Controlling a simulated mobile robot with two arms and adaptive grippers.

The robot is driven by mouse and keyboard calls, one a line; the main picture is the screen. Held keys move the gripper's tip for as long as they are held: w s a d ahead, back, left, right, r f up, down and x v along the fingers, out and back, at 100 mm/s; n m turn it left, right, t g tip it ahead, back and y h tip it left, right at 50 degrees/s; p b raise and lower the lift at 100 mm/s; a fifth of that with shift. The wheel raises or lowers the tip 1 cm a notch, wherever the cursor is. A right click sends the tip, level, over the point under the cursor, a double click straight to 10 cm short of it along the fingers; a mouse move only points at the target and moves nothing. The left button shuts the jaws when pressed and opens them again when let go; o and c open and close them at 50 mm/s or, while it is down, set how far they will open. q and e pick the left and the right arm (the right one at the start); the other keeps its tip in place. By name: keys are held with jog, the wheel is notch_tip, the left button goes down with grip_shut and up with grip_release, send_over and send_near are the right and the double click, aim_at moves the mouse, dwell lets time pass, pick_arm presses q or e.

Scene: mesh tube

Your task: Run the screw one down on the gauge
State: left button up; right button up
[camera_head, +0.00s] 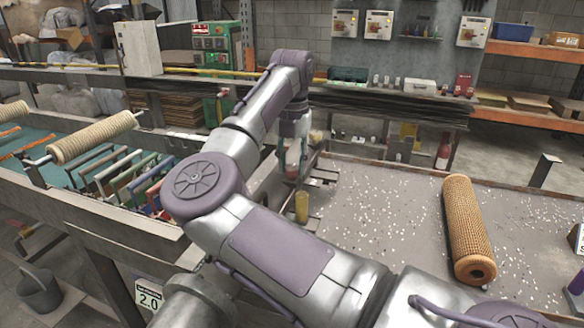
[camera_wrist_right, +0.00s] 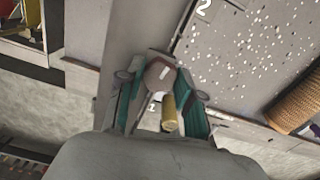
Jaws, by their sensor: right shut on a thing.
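My right gripper (camera_head: 294,168) comes down over the near left part of the grey bench. It also shows in the wrist view (camera_wrist_right: 158,85), its two teal fingers closed around a brown-and-white rounded piece (camera_wrist_right: 160,71) with a white mark. That piece is partly hidden by the fingers, and I cannot tell whether it is the screw. A yellow cylinder (camera_wrist_right: 169,113) shows between the fingers; in the head view it (camera_head: 302,207) stands just below the gripper. A label reading 1 is beside it. I cannot make out the gauge clearly. My left gripper is not in view.
A tan mesh tube (camera_head: 468,230) lies on the speckled grey bench (camera_head: 390,215) at right. Another tan roll (camera_head: 95,138) lies on a rack at left, above several coloured bars. A dark red bottle (camera_head: 443,157) stands behind the bench. The bench middle is mostly clear.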

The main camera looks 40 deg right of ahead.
jog(key=m, duration=0.3)
jog(key=shift+m+b, duration=0.4)
jog(key=m, duration=0.3)
jog(key=shift+m, duration=0.3)
jog(key=m, duration=0.3)
jog(key=shift+s+m, duration=0.1)
jog(key=shift+m, duration=0.2)
jog(key=m, duration=0.3)
jog(key=shift+m, duration=0.3)
jog(key=m, duration=0.3)
jog(key=shift+m, duration=0.3)
jog(key=m, duration=0.3)
jog(key=shift+m, duration=0.4)
jog(key=m, duration=0.7)
jog(key=shift+a, duration=0.1)
